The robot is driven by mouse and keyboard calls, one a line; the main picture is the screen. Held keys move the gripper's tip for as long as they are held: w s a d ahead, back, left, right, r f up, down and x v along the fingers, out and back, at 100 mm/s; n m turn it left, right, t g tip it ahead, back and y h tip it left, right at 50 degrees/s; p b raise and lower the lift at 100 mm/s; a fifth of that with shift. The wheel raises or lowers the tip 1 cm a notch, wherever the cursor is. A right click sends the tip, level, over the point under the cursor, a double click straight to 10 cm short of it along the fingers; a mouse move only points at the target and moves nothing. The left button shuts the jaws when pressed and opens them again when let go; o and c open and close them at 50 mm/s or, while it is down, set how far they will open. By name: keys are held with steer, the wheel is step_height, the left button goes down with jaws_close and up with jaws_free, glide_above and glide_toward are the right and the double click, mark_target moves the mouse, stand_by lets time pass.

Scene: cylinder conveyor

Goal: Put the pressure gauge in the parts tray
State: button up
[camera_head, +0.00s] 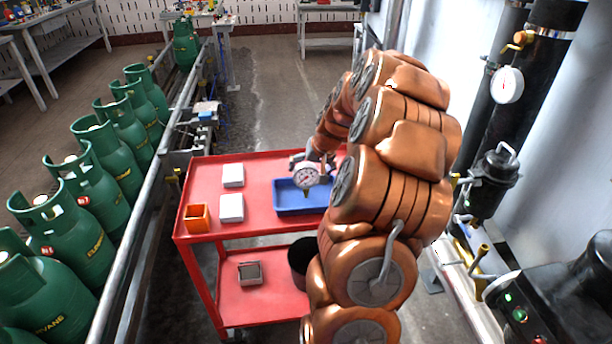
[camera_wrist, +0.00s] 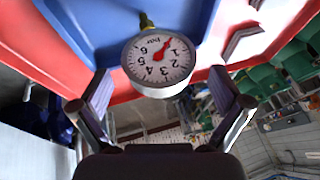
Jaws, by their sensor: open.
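The pressure gauge (camera_head: 305,177) has a round white dial and a brass stem that points down. In the head view it is upright over the blue parts tray (camera_head: 283,211). I cannot tell whether the stem rests on the tray floor. My gripper (camera_head: 307,160) is right behind and above the gauge. In the wrist view my gripper (camera_wrist: 161,80) is open, with a clear gap between each finger and the gauge (camera_wrist: 160,64). The blue tray (camera_wrist: 100,22) lies beyond the gauge. My arm hides the tray's right part in the head view.
The tray is on a red cart (camera_head: 255,165). Two white boxes (camera_head: 232,208) and an orange box (camera_head: 197,218) stand to its left. A dark bin (camera_head: 300,257) is on the lower shelf. Green cylinders (camera_head: 70,208) line the conveyor at left; pipes with another gauge (camera_head: 508,85) are at right.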

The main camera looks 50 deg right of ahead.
steer(key=b+v, duration=0.2)
steer(key=v, duration=0.7)
steer(key=s+a+n+g+y, duration=0.1)
steer(key=s+a+n+g, duration=0.1)
steer(key=a, duration=1)
steer(key=s+a+n+g+y, duration=0.1)
steer(key=s+a+n, duration=0.15)
steer(key=a, duration=0.95)
steer(key=s+a+f+n+g, duration=0.1)
steer(key=s+a+n+g, duration=0.1)
steer(key=s+a, duration=0.4)
steer(key=s+a+f+n+g+h, duration=0.1)
steer(key=s+a, duration=0.6)
steer(key=s, duration=0.7)
steer(key=shift+a+f+n+g, duration=0.15)
steer(key=shift+f+n+g, duration=0.3)
steer(key=shift+f+g, duration=0.2)
step_height(320, 180, up, 6)
steer(key=p, duration=0.6)
steer(key=shift+s+f, duration=0.1)
steer(key=shift+f, duration=0.1)
